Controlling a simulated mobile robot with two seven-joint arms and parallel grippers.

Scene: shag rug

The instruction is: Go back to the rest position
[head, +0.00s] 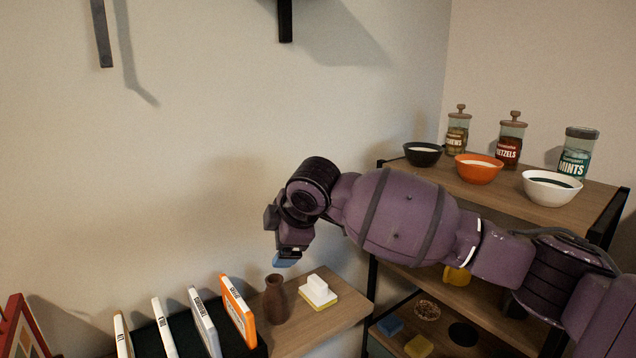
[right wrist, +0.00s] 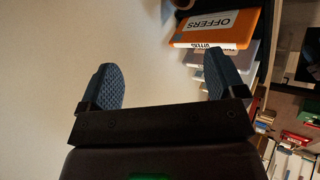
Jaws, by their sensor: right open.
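My right arm reaches in from the right in the head view, across the front of the shelf unit. Its gripper (head: 284,260) hangs in the air near the wall, above a small wooden surface. In the right wrist view the gripper (right wrist: 164,84) has its two blue textured fingers wide apart, with nothing between them. An orange folder (right wrist: 217,28) marked OFFERS lies beyond the right finger in that view. My left gripper is not in view.
A brown vase (head: 275,300) and a white-and-yellow block (head: 318,291) stand on the wooden surface (head: 335,318) below the gripper. Upright folders (head: 238,312) stand left of them. The shelf unit (head: 450,182) holds three bowls and three jars on top.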

